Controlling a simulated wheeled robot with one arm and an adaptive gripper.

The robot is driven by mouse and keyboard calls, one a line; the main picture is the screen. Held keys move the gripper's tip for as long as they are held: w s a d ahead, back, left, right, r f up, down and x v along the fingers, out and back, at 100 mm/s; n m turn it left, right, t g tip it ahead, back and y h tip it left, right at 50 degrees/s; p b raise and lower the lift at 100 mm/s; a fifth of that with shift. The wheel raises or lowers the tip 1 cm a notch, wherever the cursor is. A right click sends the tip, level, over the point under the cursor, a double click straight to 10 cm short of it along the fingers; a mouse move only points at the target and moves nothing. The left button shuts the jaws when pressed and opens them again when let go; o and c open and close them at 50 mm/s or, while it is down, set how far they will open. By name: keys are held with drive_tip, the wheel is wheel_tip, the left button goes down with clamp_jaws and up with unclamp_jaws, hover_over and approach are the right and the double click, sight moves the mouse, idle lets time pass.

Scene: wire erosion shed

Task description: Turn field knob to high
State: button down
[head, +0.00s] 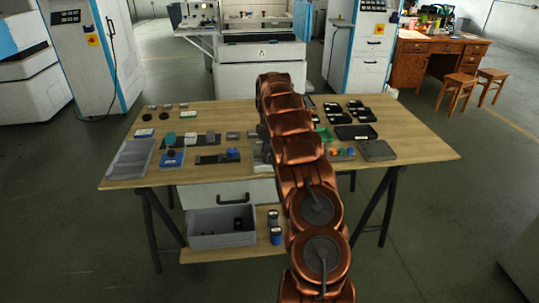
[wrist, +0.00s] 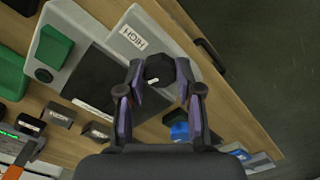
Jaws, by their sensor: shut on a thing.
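The field knob (wrist: 158,70) is black and faceted, with a small white mark on its lower edge in the wrist view. My gripper (wrist: 160,80) has its two purple-sided fingers shut on the knob, one on each side. The knob stands on a grey unit (wrist: 100,55) with a dark plate (wrist: 100,82). A white label reading HIGH (wrist: 133,37) lies up and left of the knob. Another white label (wrist: 93,109) at the plate's lower left is too small to read. In the head view my arm hides the gripper and knob.
The wooden table (head: 435,151) carries several small parts, a grey open tray (head: 131,159) at left and black trays (head: 356,132) at right. Floor is clear at the right.

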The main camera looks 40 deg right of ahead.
drive_tip(key=m+b, duration=0.1)
drive_tip(key=m, duration=0.2)
drive_tip(key=shift+w+a+m, duration=0.1)
drive_tip(key=shift+m, duration=0.3)
drive_tip(key=m, duration=0.4)
drive_tip(key=shift+m+b, duration=0.3)
drive_tip(key=shift+m, duration=0.1)
idle(0.3)
drive_tip(key=c, duration=0.8)
unclamp_jaws()
drive_tip(key=shift+o, duration=0.2)
